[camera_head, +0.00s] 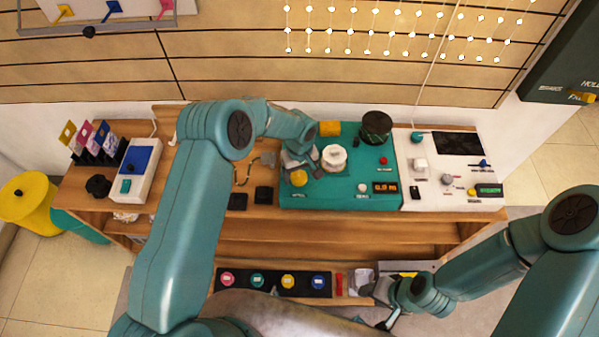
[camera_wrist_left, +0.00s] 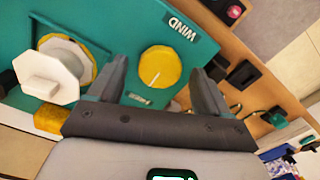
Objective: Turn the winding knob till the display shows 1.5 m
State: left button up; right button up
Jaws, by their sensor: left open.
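The teal winding panel (camera_head: 310,196) lies on the wooden bench, and the left wrist view shows the word WIND on it. A round yellow knob (camera_head: 299,178) sits at its lower left. In the left wrist view the yellow knob (camera_wrist_left: 160,67) has a white pointer line. My left gripper (camera_wrist_left: 160,84) is open, with one finger on each side of the knob and gaps visible. A white spool (camera_head: 334,158) stands right of the knob. The small display (camera_head: 385,188) shows orange digits too small to read surely. My right gripper (camera_head: 384,298) is low in the head view; its jaws are unclear.
A dark cylinder (camera_head: 376,127) and yellow block (camera_head: 329,129) stand at the panel's back. A white panel (camera_head: 450,198) adjoins on the right. A blue-topped box (camera_head: 139,161) stands left. A black strip (camera_head: 257,281) with colored discs lies in front.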

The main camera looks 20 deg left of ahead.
pick_arm(q)
jog(key=shift+s+f, duration=0.1)
jog(key=shift+f, duration=0.6)
